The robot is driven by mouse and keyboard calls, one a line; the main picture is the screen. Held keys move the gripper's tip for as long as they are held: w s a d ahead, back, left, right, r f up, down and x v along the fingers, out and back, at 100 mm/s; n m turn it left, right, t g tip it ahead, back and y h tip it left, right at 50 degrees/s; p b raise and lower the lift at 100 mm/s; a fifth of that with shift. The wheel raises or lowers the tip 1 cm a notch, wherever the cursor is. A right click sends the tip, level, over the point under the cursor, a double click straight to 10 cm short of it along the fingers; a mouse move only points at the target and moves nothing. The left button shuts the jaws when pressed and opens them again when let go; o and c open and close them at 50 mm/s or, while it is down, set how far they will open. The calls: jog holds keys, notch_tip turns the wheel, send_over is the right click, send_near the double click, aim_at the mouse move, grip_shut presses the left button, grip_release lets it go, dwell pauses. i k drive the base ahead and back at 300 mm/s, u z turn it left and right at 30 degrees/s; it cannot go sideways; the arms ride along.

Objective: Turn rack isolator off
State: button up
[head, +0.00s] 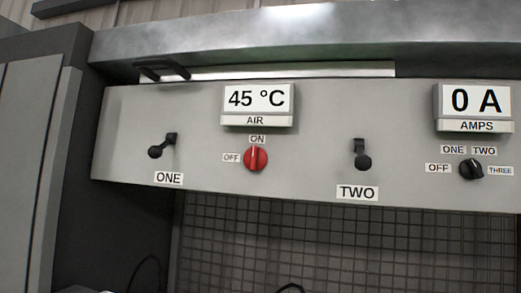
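A red rotary knob (255,158) sits on the grey panel (300,180), with an ON label above it and an OFF label to its left. Its pale mark stands about upright, toward ON. No label in view reads "rack isolator". My gripper is not recognisable in this view.
A black selector knob (471,169) marked OFF, ONE, TWO, THREE sits at the right. Displays read 45 °C (257,98) and 0 A (475,101). A metal ledge (300,35) runs above the panel. Dark mesh (330,245) lies below, with dark curved pieces at the bottom edge.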

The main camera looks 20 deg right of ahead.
aim_at(255, 158)
jog(key=i, duration=0.85)
jog(key=u, duration=0.05)
